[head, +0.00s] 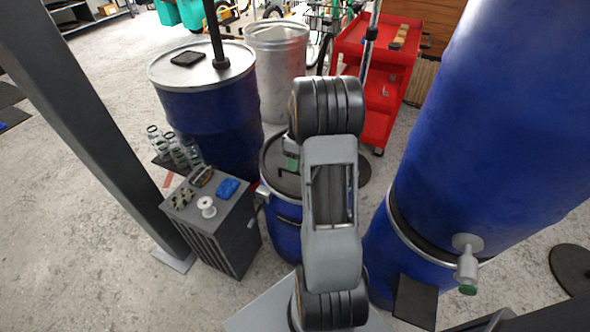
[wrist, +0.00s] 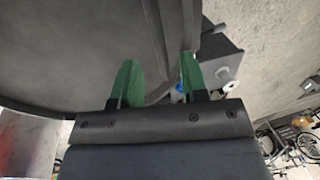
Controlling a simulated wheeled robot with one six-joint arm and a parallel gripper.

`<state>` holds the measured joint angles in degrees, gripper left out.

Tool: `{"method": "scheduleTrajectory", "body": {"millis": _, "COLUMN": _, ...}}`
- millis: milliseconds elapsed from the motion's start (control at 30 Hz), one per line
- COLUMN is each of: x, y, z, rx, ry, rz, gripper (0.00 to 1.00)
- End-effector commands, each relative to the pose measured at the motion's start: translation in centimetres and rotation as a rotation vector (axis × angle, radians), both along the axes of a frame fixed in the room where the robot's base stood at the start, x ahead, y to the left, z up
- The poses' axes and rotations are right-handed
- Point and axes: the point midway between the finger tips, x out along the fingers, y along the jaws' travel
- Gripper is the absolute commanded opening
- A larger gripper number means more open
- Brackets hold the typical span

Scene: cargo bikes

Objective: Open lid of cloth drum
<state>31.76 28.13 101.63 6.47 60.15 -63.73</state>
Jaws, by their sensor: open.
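The cloth drum appears to be the small blue drum (head: 287,240) with a dark lid (head: 283,180), at the middle of the head view. The lid looks shut on it. My arm hides the drum's right part. My gripper's green tip (head: 291,156) shows beside my arm, over the lid's far side; the rest is hidden there. In the wrist view my gripper (wrist: 160,78) is open, with its green fingers apart at the lid's edge. The dark lid (wrist: 70,45) fills the left, and its rim runs between and near the fingers. I cannot tell whether they touch it.
A grey box (head: 215,228) with a spool and blue cloth stands left of the drum. A large blue barrel (head: 205,115) and a metal bin (head: 278,70) stand behind. A blue tank with a tap (head: 467,262) closes off the right. A red cart (head: 385,75) is farther back.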

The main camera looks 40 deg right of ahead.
Motion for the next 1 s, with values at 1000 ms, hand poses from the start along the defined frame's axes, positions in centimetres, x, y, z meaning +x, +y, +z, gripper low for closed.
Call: {"method": "scheduleTrajectory", "body": {"millis": 1000, "x": -0.3, "y": 0.5, "z": -2.8, "rx": 0.000, "ry": 0.000, "rz": -0.001, "gripper": 0.07}}
